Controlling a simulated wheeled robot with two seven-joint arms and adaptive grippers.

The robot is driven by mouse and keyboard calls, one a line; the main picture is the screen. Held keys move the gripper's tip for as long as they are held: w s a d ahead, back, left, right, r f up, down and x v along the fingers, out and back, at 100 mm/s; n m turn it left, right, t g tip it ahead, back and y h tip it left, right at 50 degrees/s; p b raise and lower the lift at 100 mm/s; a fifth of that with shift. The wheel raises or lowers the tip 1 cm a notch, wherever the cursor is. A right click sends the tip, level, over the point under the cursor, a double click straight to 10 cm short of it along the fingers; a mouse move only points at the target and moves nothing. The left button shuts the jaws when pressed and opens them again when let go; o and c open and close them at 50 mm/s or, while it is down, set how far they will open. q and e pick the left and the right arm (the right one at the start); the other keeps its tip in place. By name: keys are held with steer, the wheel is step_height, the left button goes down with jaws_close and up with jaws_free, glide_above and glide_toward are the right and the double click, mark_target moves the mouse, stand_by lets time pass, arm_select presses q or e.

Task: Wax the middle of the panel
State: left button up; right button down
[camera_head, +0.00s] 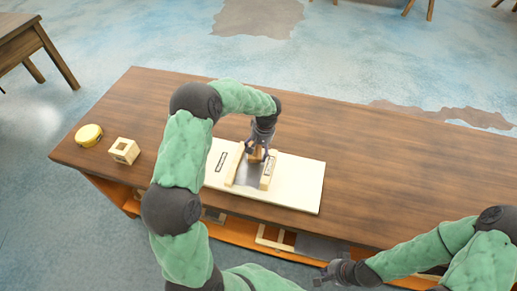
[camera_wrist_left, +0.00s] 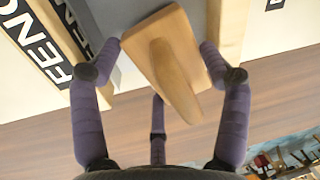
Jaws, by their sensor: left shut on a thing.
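The pale panel (camera_head: 302,184) lies on the wooden workbench, with a grey strip (camera_head: 247,173) across its middle between two wooden fences. The left fence (camera_head: 234,164) and right fence (camera_head: 268,171) carry labels; "FENCE" is partly readable on one (camera_wrist_left: 40,50) in the left wrist view. My left gripper (camera_head: 257,156) is over the strip, shut on a wooden block with a rounded handle (camera_wrist_left: 172,75). The block is over the grey surface between the fences; I cannot tell whether it touches. Its underside is hidden. My right gripper (camera_head: 330,273) is low in front of the bench, its fingers unclear.
A yellow round object (camera_head: 88,135) and a small open wooden cube (camera_head: 124,151) stand at the bench's left end. A shelf (camera_head: 236,232) below the bench top holds wooden frames (camera_head: 274,239). The bench top right of the panel is clear.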

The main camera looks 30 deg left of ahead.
mark_target(256, 157)
arm_select(q)
steer(key=shift+f, duration=0.35)
steer(key=shift+s, duration=0.1)
steer(key=shift+s+d+r+b, duration=0.1)
steer(key=shift+s+d+b, duration=0.1)
steer(key=shift+s, duration=0.6)
steer(key=shift+s+d+b, duration=0.2)
steer(key=shift+s, duration=0.6)
steer(key=shift+s+d+f+b, duration=0.1)
steer(key=shift+s+d+b, duration=0.2)
steer(key=shift+s, duration=0.95)
steer(key=shift+s+d+f+b, duration=0.1)
steer(key=shift+s+d+b, duration=0.25)
steer(key=shift+s, duration=0.95)
steer(key=shift+s+d+f+b, duration=0.1)
steer(key=shift+s+d+b, duration=0.2)
steer(key=shift+s, duration=0.95)
steer(key=shift+s+d+r, duration=0.1)
steer(key=shift+s+d, duration=0.05)
steer(key=shift+s, duration=0.5)
steer(key=shift+s+d+r, duration=0.1)
steer(key=shift+s, duration=0.55)
steer(key=shift+b, duration=0.3)
